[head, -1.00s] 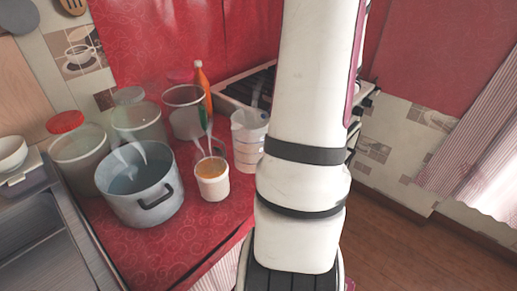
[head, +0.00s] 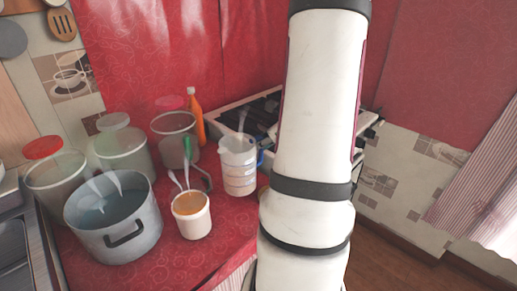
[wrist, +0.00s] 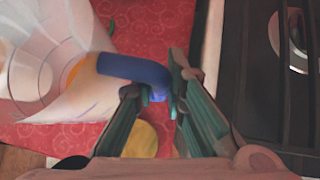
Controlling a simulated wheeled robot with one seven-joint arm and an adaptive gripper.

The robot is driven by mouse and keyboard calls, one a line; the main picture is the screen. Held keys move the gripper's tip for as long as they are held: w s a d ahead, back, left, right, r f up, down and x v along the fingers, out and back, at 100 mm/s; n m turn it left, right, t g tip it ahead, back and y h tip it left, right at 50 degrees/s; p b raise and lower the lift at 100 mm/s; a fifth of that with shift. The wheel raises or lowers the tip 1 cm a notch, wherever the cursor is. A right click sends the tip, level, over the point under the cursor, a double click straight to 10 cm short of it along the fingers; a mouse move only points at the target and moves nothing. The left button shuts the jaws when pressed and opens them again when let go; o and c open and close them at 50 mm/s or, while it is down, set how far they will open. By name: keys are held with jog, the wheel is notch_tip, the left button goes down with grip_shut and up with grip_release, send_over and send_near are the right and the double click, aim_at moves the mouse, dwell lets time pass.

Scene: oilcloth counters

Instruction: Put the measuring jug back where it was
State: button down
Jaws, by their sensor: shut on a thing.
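The measuring jug (head: 238,168) is clear, with white markings and a blue handle. In the head view it is upright on or just over the red counter, left of my arm; I cannot tell whether its base touches. In the wrist view the jug (wrist: 45,75) fills the upper left, and its blue handle (wrist: 135,70) reaches between my fingers. My gripper (wrist: 165,95) is shut on that handle. My arm hides the gripper in the head view.
A steaming pot (head: 112,235), a white cup of orange contents (head: 191,217), lidded clear containers (head: 125,150) and an orange bottle (head: 197,118) crowd the left. A black stove top (head: 262,112) is behind the jug. A yellow round thing (wrist: 141,140) lies below my fingers.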

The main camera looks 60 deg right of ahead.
jog(key=shift+w+d+f+b, duration=0.15)
jog(key=shift+w+d+f, duration=0.5)
jog(key=shift+d+f, duration=0.25)
jog(key=shift+w+d+f+b, duration=0.15)
jog(key=shift+w+d+f, duration=0.55)
jog(key=shift+f, duration=0.3)
jog(key=shift+f, duration=0.2)
jog(key=c, duration=1.9)
grip_release()
jog(key=shift+s, duration=0.1)
